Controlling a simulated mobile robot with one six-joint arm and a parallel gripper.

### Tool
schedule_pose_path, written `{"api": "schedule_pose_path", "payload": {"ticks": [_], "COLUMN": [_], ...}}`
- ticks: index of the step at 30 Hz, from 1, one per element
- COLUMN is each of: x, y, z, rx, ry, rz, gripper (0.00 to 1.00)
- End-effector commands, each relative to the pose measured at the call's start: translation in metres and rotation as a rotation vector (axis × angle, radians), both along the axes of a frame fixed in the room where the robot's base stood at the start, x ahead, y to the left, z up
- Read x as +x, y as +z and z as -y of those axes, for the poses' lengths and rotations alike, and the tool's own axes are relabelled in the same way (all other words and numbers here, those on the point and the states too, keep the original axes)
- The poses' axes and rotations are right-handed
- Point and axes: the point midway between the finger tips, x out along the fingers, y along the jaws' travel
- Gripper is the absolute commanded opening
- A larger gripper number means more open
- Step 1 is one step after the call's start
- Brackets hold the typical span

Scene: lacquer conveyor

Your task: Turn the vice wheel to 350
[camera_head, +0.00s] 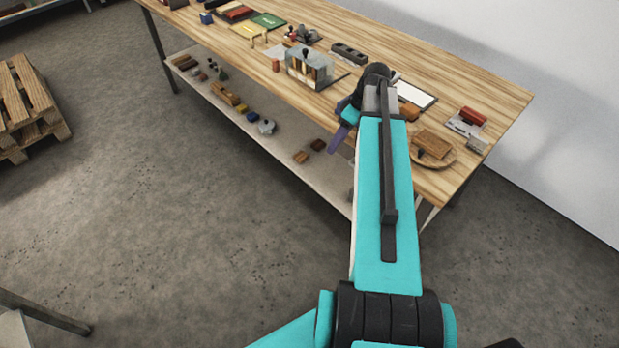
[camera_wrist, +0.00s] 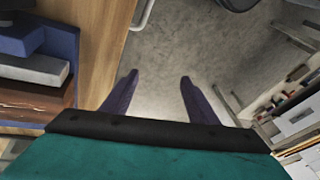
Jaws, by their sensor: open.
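I cannot pick out a vice wheel or any numbered scale in either view. My gripper shows in the wrist view (camera_wrist: 158,82) with its two purple fingers apart and nothing between them; grey floor lies beyond. In the head view a purple finger (camera_head: 341,136) shows at the workbench's front edge, left of my forearm. My arm hides part of the bench behind it. In the wrist view a stepped blue and grey block (camera_wrist: 40,50) stands close on the left, beside the fingers and apart from them; I cannot tell whether it belongs to the vice.
The long wooden workbench (camera_head: 475,85) carries a clear-sided box (camera_head: 308,68), a dark slotted block (camera_head: 349,53), a white sheet (camera_head: 416,94), and a round board (camera_head: 446,158) with a wooden block. A lower shelf (camera_head: 285,135) holds small parts. A pallet (camera_head: 28,105) stands left.

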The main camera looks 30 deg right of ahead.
Motion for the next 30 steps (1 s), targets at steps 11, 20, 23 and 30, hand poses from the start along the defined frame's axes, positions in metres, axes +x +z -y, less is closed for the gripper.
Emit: {"api": "schedule_pose_path", "payload": {"ticks": [11, 20, 23, 30], "x": [0.0, -0.002, -0.004, -0.009], "y": [-0.034, -0.06, -0.069, -0.089], "z": [-0.037, -0.066, -0.075, -0.098], "rx": [0.02, 0.035, 0.039, 0.045], "ry": [0.052, 0.088, 0.098, 0.121], "rz": [-0.047, -0.086, -0.1, -0.136], "gripper": [0.54, 0.54, 0.54, 0.54]}}
